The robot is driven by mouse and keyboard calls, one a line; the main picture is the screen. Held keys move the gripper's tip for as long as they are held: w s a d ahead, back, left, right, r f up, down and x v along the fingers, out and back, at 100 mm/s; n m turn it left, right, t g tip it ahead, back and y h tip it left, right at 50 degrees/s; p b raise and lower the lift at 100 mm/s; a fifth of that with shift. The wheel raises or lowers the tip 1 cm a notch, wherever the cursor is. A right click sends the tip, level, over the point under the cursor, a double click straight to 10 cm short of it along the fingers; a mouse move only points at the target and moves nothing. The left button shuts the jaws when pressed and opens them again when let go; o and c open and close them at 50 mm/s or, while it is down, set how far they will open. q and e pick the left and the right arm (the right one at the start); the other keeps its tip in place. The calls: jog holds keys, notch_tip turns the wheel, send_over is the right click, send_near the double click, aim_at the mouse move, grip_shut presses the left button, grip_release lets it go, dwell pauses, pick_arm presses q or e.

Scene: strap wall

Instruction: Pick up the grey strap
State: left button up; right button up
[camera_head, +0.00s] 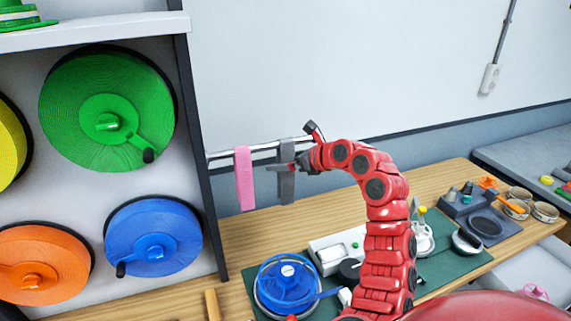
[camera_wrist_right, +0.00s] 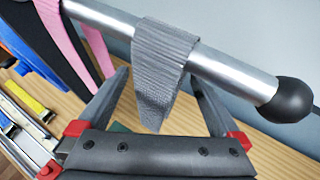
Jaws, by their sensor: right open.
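The grey strap (camera_head: 286,184) hangs over a metal rail beside the pink strap. In the right wrist view the grey strap (camera_wrist_right: 158,75) drapes over the rail near its black ball end, and its lower end reaches between my open fingers. My right gripper (camera_head: 281,168) is at the strap in the head view; in the right wrist view its two fingers (camera_wrist_right: 160,88) stand apart, one on each side of the strap. No grip on the strap shows. My left gripper is not in view.
The metal rail (camera_head: 223,154) sticks out from the shelf's dark side post (camera_head: 203,160). The pink strap (camera_head: 244,178) hangs just left of the grey one. Below is a wooden table (camera_head: 255,235) with a blue reel (camera_head: 287,284) and several small items.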

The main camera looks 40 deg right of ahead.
jog(key=shift+c, duration=0.2)
grip_shut()
dwell(0.7)
jog(key=shift+r, duration=0.15)
